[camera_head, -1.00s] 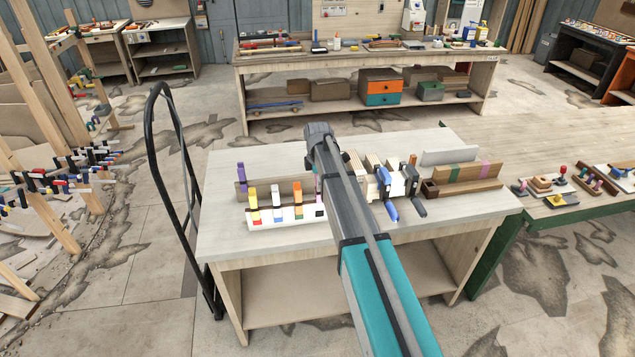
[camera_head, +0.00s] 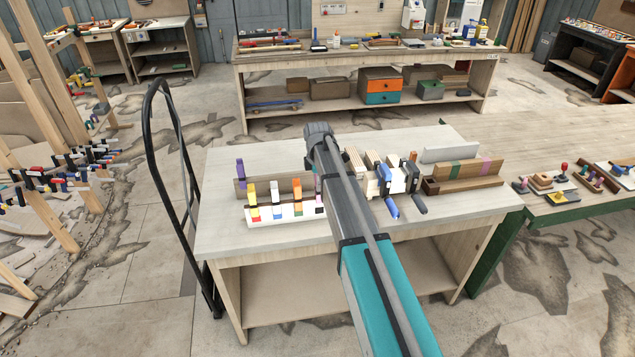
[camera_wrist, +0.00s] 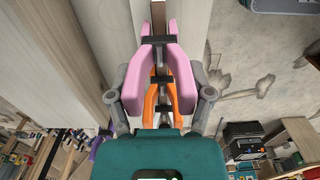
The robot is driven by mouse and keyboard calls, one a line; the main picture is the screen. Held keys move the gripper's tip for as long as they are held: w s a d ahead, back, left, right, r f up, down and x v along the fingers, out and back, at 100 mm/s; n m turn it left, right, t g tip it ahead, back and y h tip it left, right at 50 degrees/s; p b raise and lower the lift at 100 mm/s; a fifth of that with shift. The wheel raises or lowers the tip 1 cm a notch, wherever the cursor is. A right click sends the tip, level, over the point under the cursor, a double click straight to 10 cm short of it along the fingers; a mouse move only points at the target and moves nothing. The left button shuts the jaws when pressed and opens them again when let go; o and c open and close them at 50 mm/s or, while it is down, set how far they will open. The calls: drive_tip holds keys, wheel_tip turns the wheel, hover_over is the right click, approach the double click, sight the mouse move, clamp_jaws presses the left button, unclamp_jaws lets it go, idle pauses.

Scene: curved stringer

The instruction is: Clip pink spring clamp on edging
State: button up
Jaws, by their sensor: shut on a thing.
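My gripper (camera_wrist: 161,84) is shut on the pink spring clamp (camera_wrist: 176,55), whose handles sit between the grey fingers in the wrist view. An orange clamp (camera_wrist: 163,92) shows just behind the pink one. In the head view my arm hides most of the gripper; a sliver of pink (camera_head: 318,188) shows at its left side. I cannot tell for sure whether this board is the edging.
The white rack (camera_head: 284,219) holds yellow, white and orange clamps close to my gripper. Blocks and larger blue and black clamps (camera_head: 391,205) lie to the right, beside a striped wooden piece (camera_head: 470,173). The front of the table (camera_head: 290,243) is clear.

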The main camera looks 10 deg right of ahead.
drive_tip(key=shift+f, duration=0.15)
drive_tip(key=shift+f+b, duration=0.35)
drive_tip(key=shift+b, duration=0.15)
drive_tip(key=shift+f+b, duration=0.3)
drive_tip(key=shift+f+b, duration=0.3)
idle(0.5)
drive_tip(key=o, duration=1.3)
drive_tip(key=shift+r, duration=0.1)
